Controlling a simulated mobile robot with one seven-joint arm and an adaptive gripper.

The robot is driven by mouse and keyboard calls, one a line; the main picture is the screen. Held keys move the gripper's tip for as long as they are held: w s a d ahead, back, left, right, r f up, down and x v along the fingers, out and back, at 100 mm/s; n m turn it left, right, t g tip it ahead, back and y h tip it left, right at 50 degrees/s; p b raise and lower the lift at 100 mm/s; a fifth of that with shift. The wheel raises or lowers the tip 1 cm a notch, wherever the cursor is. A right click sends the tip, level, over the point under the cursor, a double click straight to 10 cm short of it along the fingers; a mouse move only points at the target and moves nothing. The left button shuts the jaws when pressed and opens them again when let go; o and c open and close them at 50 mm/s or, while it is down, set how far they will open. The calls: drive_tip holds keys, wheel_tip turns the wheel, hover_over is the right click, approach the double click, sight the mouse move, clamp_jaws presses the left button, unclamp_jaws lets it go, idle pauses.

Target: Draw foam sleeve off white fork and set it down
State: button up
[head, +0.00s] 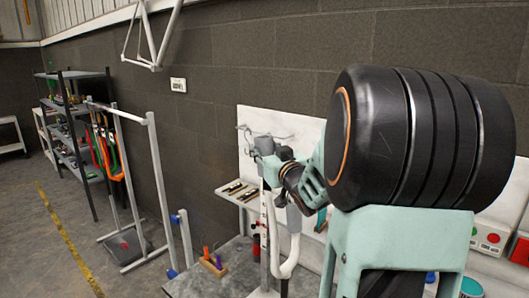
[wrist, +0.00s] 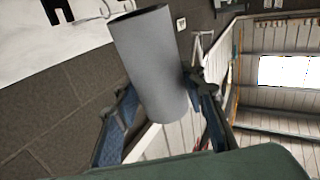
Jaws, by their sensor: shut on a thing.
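My gripper (wrist: 160,98) is shut on a grey foam sleeve (wrist: 152,65), with one dark finger on each side of it. In the head view the sleeve (head: 264,145) shows as a small grey piece at the end of my arm, in front of the white board. The white fork (head: 289,262) stands below, with a curved lower part and upright legs. Another grey piece (head: 294,219) sits on its right leg. The sleeve is close above the left upright; I cannot tell whether any of the fork is inside it.
A small shelf (head: 242,191) with tools is on the board left of the fork. A wooden block with coloured handles (head: 213,263) lies on the bench (head: 205,285). A white frame (head: 147,29) hangs above. A rack (head: 155,180) stands left.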

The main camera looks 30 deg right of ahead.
sight(267, 140)
drive_tip(key=shift+r, duration=1.7)
drive_tip(key=s+a+b, duration=0.2)
drive_tip(key=a, duration=0.5)
drive_tip(key=shift+s+a, duration=0.3)
idle(0.3)
